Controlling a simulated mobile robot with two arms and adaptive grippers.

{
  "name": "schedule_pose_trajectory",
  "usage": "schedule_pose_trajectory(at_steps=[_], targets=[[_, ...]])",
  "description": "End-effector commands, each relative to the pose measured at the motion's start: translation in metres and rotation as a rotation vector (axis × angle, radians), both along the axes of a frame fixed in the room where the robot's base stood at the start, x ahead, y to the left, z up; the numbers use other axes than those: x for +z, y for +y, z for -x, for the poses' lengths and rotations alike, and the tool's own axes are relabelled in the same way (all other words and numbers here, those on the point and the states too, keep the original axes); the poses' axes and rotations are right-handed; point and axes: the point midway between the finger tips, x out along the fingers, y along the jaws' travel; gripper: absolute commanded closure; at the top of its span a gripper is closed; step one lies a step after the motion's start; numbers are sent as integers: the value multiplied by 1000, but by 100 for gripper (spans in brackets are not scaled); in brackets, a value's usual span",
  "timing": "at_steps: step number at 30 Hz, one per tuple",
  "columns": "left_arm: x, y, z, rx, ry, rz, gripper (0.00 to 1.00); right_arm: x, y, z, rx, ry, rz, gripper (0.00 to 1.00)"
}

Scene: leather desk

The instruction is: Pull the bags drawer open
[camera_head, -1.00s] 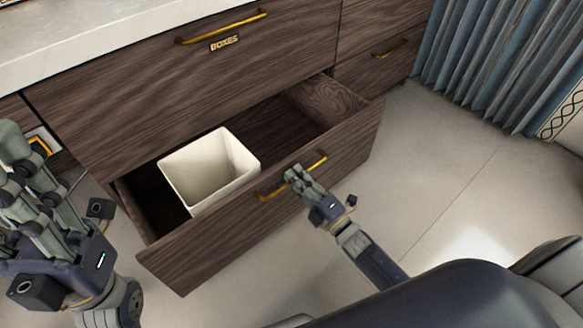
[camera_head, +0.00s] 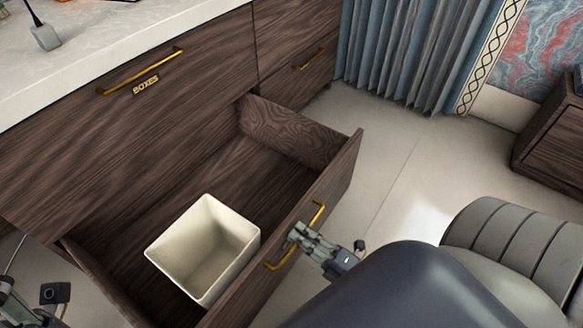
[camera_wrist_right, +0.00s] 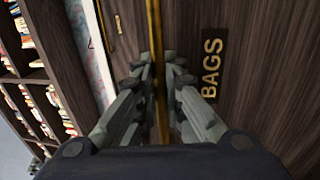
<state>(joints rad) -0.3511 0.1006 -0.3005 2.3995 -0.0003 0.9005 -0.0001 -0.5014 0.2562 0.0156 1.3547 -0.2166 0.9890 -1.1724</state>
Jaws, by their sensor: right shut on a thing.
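The bags drawer (camera_head: 345,165) is a dark wood drawer standing well out from the cabinet, its inside showing. My right gripper (camera_head: 298,234) is shut on its gold handle (camera_head: 317,213). In the right wrist view the fingers (camera_wrist_right: 160,75) close around the gold bar (camera_wrist_right: 154,35), beside the BAGS label (camera_wrist_right: 212,68) on the drawer front. My left gripper (camera_head: 14,303) is cut off at the lower left edge, so its fingers do not show clearly.
A white open bin (camera_head: 205,245) stands inside the drawer. The shut BOXES drawer (camera_head: 180,105) is above it. The pale floor (camera_head: 385,180) to the right is clear up to the blue curtain (camera_head: 390,50) and a dark wooden cabinet (camera_head: 550,140).

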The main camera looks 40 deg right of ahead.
Motion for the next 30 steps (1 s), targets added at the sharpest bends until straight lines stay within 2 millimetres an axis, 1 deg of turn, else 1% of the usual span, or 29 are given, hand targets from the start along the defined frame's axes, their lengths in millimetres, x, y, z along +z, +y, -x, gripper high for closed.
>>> schedule_pose_trajectory(at_steps=[3, 13, 14, 15, 25, 28, 30], targets=[[1, 0, 0, 0, 0, 0, 60, -1, -2, 4, -1, 3, 1, 100], [0, 0, 0, 0, 1, 0, 60, -1, -2, 4, -1, 3, 1, 100], [0, 0, 0, -1, 1, 0, 60, -1, -2, 4, -1, 4, 1, 87], [0, 0, 0, 0, 1, 0, 60, -1, -2, 4, -1, 3, 1, 82], [2, 1, 0, 2, -6, 2, 60, -1, -2, 5, 0, 2, 1, 82], [2, 1, 0, 2, -5, 2, 60, -3, -4, 11, -1, 3, 1, 82], [2, 1, 0, 1, -4, 2, 60, -5, -8, 20, -1, 4, 1, 82]])
